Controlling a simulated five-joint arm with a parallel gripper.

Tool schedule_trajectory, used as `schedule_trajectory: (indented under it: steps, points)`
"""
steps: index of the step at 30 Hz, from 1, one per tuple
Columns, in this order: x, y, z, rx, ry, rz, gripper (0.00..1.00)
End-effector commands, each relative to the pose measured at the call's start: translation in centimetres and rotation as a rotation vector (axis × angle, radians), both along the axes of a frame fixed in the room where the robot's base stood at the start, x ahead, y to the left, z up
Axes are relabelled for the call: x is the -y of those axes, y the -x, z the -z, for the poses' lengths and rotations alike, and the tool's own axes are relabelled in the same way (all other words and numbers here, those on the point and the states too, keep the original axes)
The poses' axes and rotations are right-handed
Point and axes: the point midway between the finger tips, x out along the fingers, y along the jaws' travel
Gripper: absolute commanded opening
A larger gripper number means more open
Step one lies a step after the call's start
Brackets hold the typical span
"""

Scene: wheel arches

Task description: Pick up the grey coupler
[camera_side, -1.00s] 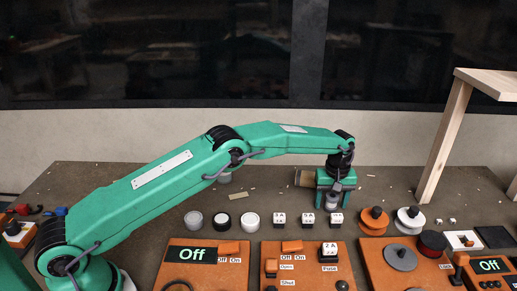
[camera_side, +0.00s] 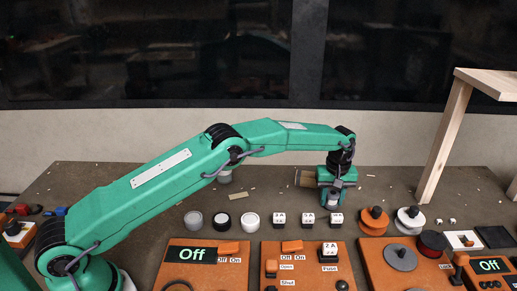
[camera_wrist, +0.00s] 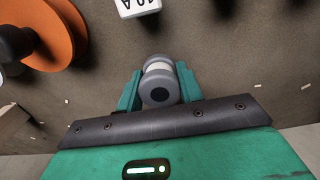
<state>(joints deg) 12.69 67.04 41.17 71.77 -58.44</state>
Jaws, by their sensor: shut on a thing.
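I cannot tell from the side view whether the coupler is clear of the table.
White fuse blocks (camera_side: 308,219) and round caps (camera_side: 221,219) stand in a row in front. Orange panels line the front edge. A wooden stand (camera_side: 446,140) rises at right. Small chips are scattered about.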

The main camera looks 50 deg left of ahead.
Motion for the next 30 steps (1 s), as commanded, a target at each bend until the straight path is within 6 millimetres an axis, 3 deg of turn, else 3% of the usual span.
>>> schedule_trajectory:
  steps: [8, 14, 30]
  points:
    - [0.0, -0.1, -3.2, 0.004, 0.001, 0.000, 0.15]
    - [1.4, 1.2, -4.1, 0.001, 0.001, 0.001, 0.15]
    - [7.2, 6.8, -8.9, 0.001, 0.001, 0.003, 0.15]
